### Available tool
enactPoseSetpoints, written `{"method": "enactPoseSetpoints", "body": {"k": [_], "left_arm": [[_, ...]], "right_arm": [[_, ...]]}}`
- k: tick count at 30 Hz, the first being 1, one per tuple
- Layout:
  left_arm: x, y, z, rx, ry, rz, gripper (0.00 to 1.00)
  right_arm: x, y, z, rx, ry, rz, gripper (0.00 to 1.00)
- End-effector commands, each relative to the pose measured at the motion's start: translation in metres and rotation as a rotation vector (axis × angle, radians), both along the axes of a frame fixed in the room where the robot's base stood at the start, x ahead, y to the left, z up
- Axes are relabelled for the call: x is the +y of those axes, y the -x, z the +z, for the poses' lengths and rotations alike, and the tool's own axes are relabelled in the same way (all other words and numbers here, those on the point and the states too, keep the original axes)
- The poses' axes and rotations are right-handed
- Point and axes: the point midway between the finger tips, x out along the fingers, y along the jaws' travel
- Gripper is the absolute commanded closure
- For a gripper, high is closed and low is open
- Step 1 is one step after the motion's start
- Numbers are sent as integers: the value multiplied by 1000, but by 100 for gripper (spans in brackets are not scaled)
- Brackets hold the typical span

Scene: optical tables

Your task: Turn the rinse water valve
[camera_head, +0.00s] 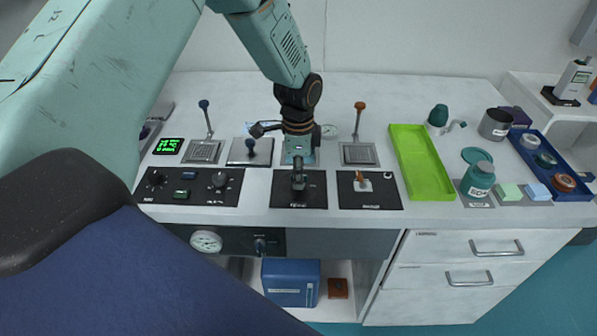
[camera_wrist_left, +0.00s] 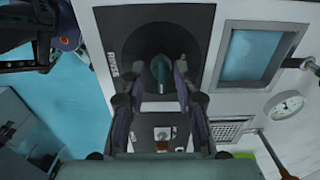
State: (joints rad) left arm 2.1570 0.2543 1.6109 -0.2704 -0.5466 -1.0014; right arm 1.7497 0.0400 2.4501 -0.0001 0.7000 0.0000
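My left gripper (camera_head: 298,178) points down at a black panel (camera_head: 311,198) in the front row of the bench. In the left wrist view the panel is labelled RINSE. A teal valve handle (camera_wrist_left: 162,72) sits in a dark round recess there, between the two fingers of my left gripper (camera_wrist_left: 161,82). The fingers are apart, one on each side of the handle. Whether they press on it is not clear. In the head view the gripper hides the handle.
A panel with an orange handle (camera_head: 361,179) adjoins on the right, and a knob panel (camera_head: 191,186) lies left. Behind stand levers with a blue knob (camera_head: 204,104) and an orange knob (camera_head: 360,106). A green tray (camera_head: 420,163) and a teal jar (camera_head: 478,180) are further right.

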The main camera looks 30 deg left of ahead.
Motion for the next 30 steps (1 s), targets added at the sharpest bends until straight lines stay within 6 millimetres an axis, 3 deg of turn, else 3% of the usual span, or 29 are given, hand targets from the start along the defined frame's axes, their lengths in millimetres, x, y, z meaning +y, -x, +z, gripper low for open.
{"method": "enactPoseSetpoints", "body": {"k": [2, 13, 30], "left_arm": [[0, -1, 0, 0, 0, 0, 69], [0, -1, 0, 1, -1, 0, 100], [0, -1, 2, 1, 0, 38, 100]], "right_arm": [[0, 0, 0, 0, 0, 0, 60], [0, 0, 0, -1, 0, 0, 60], [0, 0, 5, 0, 0, 0, 60]]}}
